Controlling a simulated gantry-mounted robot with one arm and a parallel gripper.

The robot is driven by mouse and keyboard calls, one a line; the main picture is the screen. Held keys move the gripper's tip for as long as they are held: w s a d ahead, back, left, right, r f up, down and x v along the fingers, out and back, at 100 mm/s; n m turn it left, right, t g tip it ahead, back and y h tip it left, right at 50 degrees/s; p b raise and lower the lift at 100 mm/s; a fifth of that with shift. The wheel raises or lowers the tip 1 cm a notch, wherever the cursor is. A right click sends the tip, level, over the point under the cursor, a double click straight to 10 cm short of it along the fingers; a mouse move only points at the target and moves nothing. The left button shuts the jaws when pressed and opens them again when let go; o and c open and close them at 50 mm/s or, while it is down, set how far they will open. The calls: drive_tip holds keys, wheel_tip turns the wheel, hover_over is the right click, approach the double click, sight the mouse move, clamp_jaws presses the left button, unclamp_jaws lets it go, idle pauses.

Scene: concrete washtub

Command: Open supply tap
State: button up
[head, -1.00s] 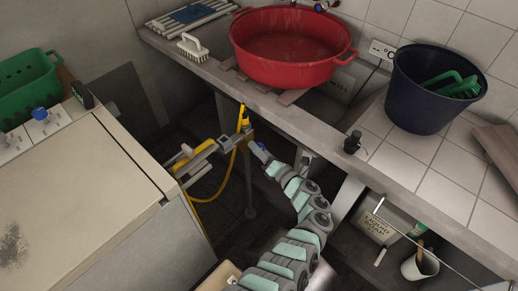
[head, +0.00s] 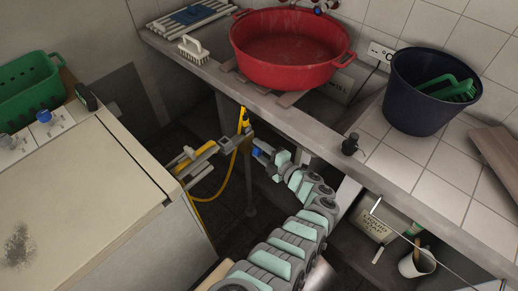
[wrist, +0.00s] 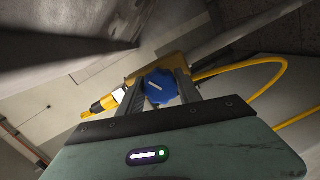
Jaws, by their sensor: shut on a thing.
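The supply tap's round blue knob (wrist: 160,88) has a white mark and sits between the fingers of my gripper (wrist: 158,84) in the wrist view. The gripper is shut on the knob. Behind it are the yellow-brown tap body (wrist: 182,72) and a yellow hose (wrist: 268,92). In the head view my gripper (head: 262,150) is low under the counter edge, at the right of the pipe that carries the yellow hose (head: 226,180). A bit of blue shows at its tip; the fingers are too small to make out there.
A red tub (head: 285,72), a brush (head: 193,50) and a dark bucket (head: 405,105) stand on the counter (head: 395,160) above. A beige cabinet (head: 80,205) is at the left. A white pot (head: 418,263) stands below the counter at the right. Dark floor lies between.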

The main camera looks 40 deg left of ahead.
drive_tip(key=m, duration=0.3)
drive_tip(key=shift+d+f+g+b, duration=0.1)
drive_tip(key=shift+g+b, duration=0.2)
drive_tip(key=shift+b, duration=0.1)
drive_tip(key=shift+m+g+b, duration=0.4)
drive_tip(key=shift+m, duration=0.6)
drive_tip(key=o, duration=1.3)
drive_tip(key=shift+d+r, duration=0.2)
drive_tip(key=shift+d, duration=0.05)
drive_tip(key=d+p, duration=0.1)
drive_tip(key=d, duration=0.1)
drive_tip(key=d+p, duration=0.1)
drive_tip(key=d, duration=0.1)
drive_tip(key=d+r+p, duration=0.1)
drive_tip(key=d, duration=0.1)
drive_tip(key=shift+d, duration=0.4)
